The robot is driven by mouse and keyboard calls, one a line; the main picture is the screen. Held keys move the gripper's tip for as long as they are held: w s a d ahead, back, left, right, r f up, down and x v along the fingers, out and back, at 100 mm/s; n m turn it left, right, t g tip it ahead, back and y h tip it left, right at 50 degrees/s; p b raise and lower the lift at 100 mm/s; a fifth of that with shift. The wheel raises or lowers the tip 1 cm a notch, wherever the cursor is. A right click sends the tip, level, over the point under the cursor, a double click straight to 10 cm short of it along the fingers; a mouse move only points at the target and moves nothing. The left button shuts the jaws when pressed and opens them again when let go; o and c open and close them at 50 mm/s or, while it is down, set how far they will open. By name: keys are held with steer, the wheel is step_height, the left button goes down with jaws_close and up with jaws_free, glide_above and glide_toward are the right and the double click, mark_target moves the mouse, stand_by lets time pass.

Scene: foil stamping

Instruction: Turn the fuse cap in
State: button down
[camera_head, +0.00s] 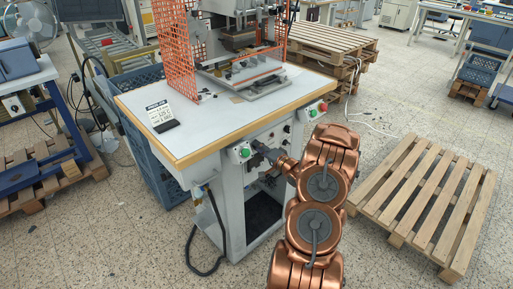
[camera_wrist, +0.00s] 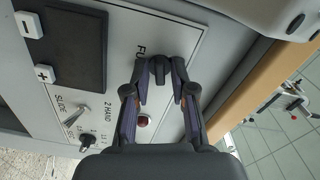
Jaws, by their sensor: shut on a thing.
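My gripper (camera_wrist: 160,75) is closed at the grey front panel (camera_wrist: 198,48) of the stamping machine. Its two dark fingertips are shut on a small dark piece, the fuse cap (camera_wrist: 160,68), beside printed lettering that starts "FU". The fingertips hide most of the cap, so I cannot tell how deep it sits or how far it is turned. In the head view my gripper (camera_head: 262,152) reaches the front of the machine (camera_head: 228,185), under the tabletop edge.
A green button box (camera_head: 239,153) is left of my gripper; a red and green one (camera_head: 316,109) is to the right. A wooden pallet (camera_head: 428,200) lies on the right.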

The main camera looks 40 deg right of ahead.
steer(key=shift+r+m+p, duration=0.1)
steer(key=shift+m+p, duration=1)
steer(key=shift+p, duration=0.25)
steer(key=c, duration=1.1)
jaws_free()
steer(key=shift+s+a, duration=0.1)
steer(key=shift+s, duration=4.9)
steer(key=shift+a, duration=0.1)
